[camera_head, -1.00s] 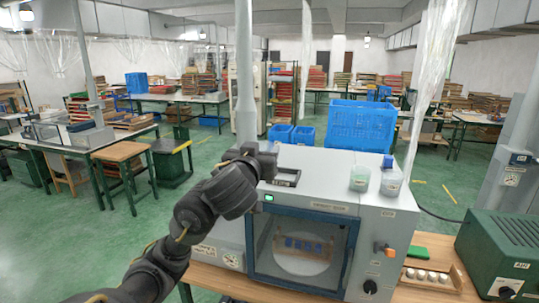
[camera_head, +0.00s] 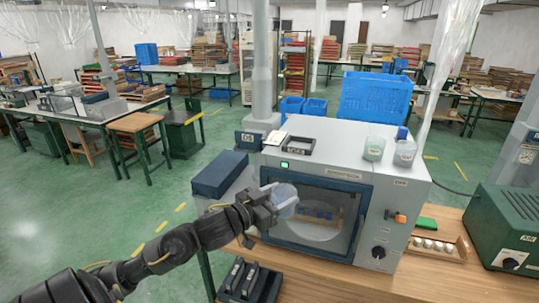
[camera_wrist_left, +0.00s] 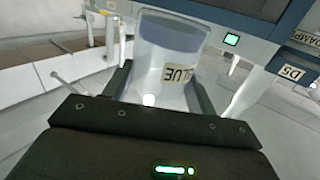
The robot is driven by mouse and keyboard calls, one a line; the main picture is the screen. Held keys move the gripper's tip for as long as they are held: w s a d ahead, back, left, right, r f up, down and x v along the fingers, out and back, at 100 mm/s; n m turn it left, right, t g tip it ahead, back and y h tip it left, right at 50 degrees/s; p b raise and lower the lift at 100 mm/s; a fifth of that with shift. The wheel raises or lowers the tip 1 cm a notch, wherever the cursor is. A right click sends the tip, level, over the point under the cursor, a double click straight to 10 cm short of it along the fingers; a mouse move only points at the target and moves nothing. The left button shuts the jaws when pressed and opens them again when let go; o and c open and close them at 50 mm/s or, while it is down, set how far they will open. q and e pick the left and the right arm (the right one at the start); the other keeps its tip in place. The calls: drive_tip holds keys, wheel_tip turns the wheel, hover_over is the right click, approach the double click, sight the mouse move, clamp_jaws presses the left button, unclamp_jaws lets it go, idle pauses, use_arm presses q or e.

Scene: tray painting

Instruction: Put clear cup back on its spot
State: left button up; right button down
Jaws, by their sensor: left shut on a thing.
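My left gripper (camera_head: 272,203) is shut on a clear cup (camera_head: 285,194) in front of the grey machine's upper left door. In the left wrist view the cup (camera_wrist_left: 171,55) sits between the fingers, with a bluish band and a label that shows upside down, perhaps BLUE or GLUE. I cannot tell how far the cup is from the door or whether it is tilted. Two other cups, one greenish (camera_head: 374,147) and one greyish (camera_head: 404,152), stand on the machine's top. My right gripper is not in view.
The grey machine (camera_head: 402,204) stands on a wooden table (camera_head: 335,291). A shallow dark tray (camera_head: 299,147) lies on its top, and a dark blue box (camera_head: 219,174) stands left of it. A black rack (camera_head: 235,295) is at the front. A green unit (camera_head: 508,225) stands right.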

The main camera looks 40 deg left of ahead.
use_arm(q)
drive_tip(key=s+d+f+m+h+b, duration=0.1)
drive_tip(key=s+d+f+b, duration=0.1)
drive_tip(key=f, duration=0.5)
drive_tip(key=s+d+f+m+g+h+b, duration=0.1)
drive_tip(key=s+d+f+h+b, duration=0.1)
drive_tip(key=d+f+b, duration=0.3)
drive_tip(key=s+d+f+m+h+b, duration=0.1)
drive_tip(key=s+d+f+b, duration=0.2)
drive_tip(key=f+b, duration=0.4)
wheel_tip(320, 180, down, 3)
drive_tip(key=shift+s+d+f+g+h, duration=0.1)
drive_tip(key=shift+s+d+g+h, duration=0.25)
drive_tip(key=shift+d, duration=0.35)
